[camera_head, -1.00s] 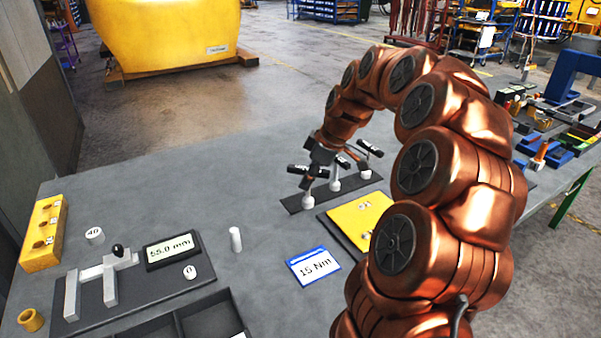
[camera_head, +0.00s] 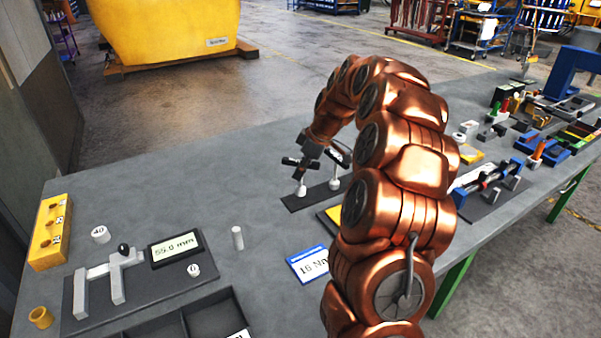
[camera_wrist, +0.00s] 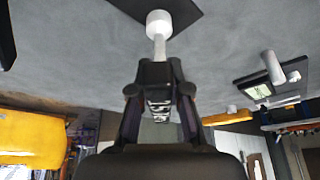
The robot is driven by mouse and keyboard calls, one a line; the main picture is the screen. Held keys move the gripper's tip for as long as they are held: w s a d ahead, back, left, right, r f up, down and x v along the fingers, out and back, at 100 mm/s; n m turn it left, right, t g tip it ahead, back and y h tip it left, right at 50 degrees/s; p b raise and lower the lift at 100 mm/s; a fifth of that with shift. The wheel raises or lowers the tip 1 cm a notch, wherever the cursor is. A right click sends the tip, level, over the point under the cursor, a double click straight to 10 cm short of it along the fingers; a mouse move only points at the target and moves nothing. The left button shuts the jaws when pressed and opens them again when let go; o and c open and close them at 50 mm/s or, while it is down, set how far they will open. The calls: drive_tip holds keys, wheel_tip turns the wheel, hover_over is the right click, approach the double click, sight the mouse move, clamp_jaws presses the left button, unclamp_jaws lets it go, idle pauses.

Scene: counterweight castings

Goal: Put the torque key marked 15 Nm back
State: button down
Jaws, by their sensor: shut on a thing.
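My gripper (camera_head: 308,160) is shut on the black handle of a torque key (camera_head: 300,186), which also shows in the wrist view (camera_wrist: 158,24) with a white shaft and white foot. The key is at the left end of a dark strip (camera_head: 291,204). I cannot tell whether its foot touches the strip. A second key (camera_head: 335,184), with a black handle and white foot, is to its right on the strip. The rest of the strip is hidden behind my arm. No marking on either key is legible. A blue-edged card (camera_head: 306,266) reading 15 Nm lies nearer, partly covered by my arm.
A white peg (camera_head: 237,238) stands left of the card. At left are a gauge showing 55.0 mm (camera_head: 175,247), a yellow block (camera_head: 50,232) and a compartment tray (camera_head: 235,306). The yellow plate (camera_head: 328,214) is mostly hidden by my arm. The grey bench (camera_head: 190,180) behind is clear.

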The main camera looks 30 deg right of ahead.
drive_tip(key=shift+f, duration=0.8)
drive_tip(key=shift+f, duration=0.15)
drive_tip(key=c, duration=1.1)
unclamp_jaws()
drive_tip(key=shift+c, duration=0.2)
drive_tip(key=shift+r, duration=0.25)
drive_tip(key=b+v, duration=0.3)
drive_tip(key=v, duration=0.8)
drive_tip(key=shift+s+d+r, duration=0.1)
drive_tip(key=shift+r, duration=0.25)
